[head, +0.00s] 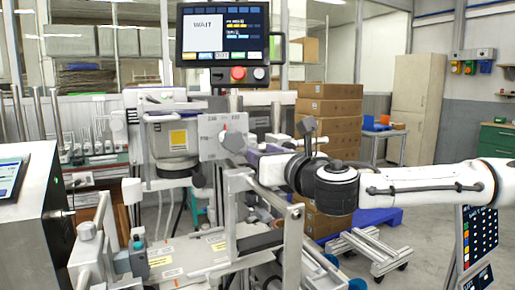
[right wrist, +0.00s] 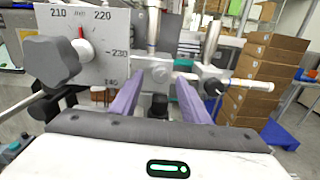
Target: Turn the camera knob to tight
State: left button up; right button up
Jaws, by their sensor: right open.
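A grey lobed knob (right wrist: 52,62) stands out in front of a light plate (head: 208,151) with a number scale and a red pointer. In the head view a round grey knob (head: 232,142) shows on this plate. In the right wrist view the pointer (right wrist: 81,33) is between 210 and 220. I cannot read any tight mark. My right gripper (head: 261,163) is open, right of and below the plate. My left gripper is out of view.
A screen reading WAIT (head: 222,32) hangs above the machine. A metal rail (head: 262,193) crosses below my right gripper. A pale rod (right wrist: 250,85) extends right of the fingers. Boxes (head: 332,105) and a low trolley (head: 370,248) stand behind. A steel cabinet (head: 25,225) is at left.

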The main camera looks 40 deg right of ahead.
jog(key=shift+p+x, duration=0.8)
jog(key=shift+x, duration=0.3)
jog(key=shift+c, duration=0.5)
grip_shut()
jog(key=c, duration=1)
grip_release()
